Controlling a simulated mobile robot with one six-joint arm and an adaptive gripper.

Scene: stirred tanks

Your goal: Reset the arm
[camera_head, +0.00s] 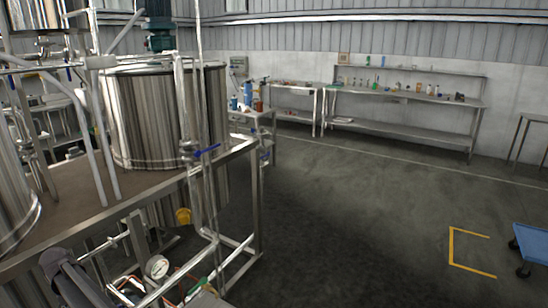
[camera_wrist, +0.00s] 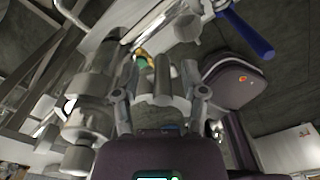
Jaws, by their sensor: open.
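My gripper (camera_wrist: 160,82) shows in the wrist view with its two fingers apart and nothing held between them. Pale metal pipework and fittings (camera_wrist: 92,95) lie close behind and to the left of the fingers. I cannot tell from the picture whether a finger touches them. A dark part of my own arm (camera_head: 75,278) shows at the bottom left of the head view, beside the tank frame. The gripper itself cannot be made out in the head view.
A steel tank (camera_head: 150,115) stands on a metal frame (camera_head: 262,210) at left. A blue valve handle (camera_head: 207,151) juts from a pipe; a blue handle (camera_wrist: 245,30) shows in the wrist view. A gauge (camera_head: 157,267) sits low. Open floor lies right, with a blue cart (camera_head: 532,242).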

